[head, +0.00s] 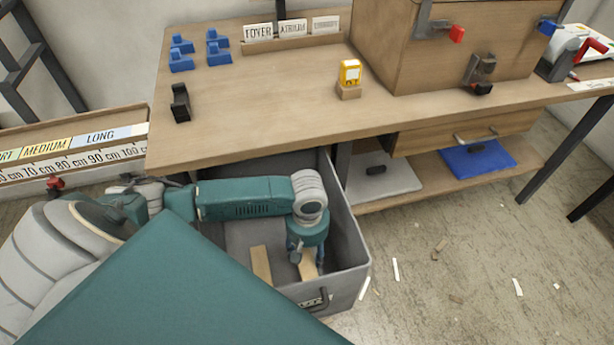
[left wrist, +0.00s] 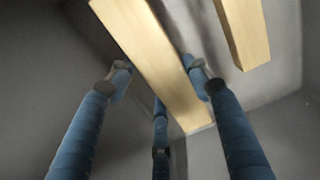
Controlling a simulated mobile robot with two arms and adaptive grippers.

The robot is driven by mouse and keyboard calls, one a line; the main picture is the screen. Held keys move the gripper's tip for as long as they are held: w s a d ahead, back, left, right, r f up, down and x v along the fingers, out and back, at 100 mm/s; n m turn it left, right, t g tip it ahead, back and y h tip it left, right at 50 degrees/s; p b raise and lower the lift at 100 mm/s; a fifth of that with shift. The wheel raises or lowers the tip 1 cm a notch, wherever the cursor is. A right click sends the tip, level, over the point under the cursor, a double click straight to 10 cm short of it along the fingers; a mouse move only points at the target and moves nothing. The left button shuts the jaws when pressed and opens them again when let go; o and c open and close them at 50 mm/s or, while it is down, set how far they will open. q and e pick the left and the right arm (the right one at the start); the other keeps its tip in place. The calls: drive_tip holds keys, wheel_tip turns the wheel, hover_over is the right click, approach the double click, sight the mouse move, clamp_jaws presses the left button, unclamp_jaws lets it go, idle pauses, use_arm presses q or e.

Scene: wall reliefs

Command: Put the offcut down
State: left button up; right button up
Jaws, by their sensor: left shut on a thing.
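The offcut (head: 308,264) is a pale wooden strip low inside a grey bin (head: 350,253) under the bench's front edge. My left gripper (head: 309,258) reaches down into the bin and is shut on this offcut. In the left wrist view the offcut (left wrist: 150,58) runs between the blue fingers of my left gripper (left wrist: 160,80). A second wooden piece (head: 261,265) lies beside it in the bin, to the left in the head view; it also shows in the left wrist view (left wrist: 243,32). Whether the held offcut touches the bin floor is unclear. My right gripper is not in view.
The wooden bench top (head: 270,110) is above the bin, with blue blocks (head: 182,60), a black holder (head: 180,103) and a yellow device (head: 349,74) on it. A lower shelf (head: 440,190) stands right of the bin. Scraps litter the floor.

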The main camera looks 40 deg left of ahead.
sight(307, 259)
use_arm(q)
drive_tip(key=shift+f, duration=0.65)
wheel_tip(307, 259, down, 3)
drive_tip(key=shift+r+b, duration=0.15)
drive_tip(key=shift+b, duration=0.65)
drive_tip(key=shift+f, duration=0.35)
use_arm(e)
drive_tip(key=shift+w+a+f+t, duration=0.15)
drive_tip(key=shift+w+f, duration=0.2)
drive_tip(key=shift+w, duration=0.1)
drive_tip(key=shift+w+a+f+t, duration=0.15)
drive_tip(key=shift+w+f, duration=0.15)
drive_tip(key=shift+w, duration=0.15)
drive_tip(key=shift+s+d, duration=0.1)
use_arm(q)
drive_tip(key=o, duration=1.2)
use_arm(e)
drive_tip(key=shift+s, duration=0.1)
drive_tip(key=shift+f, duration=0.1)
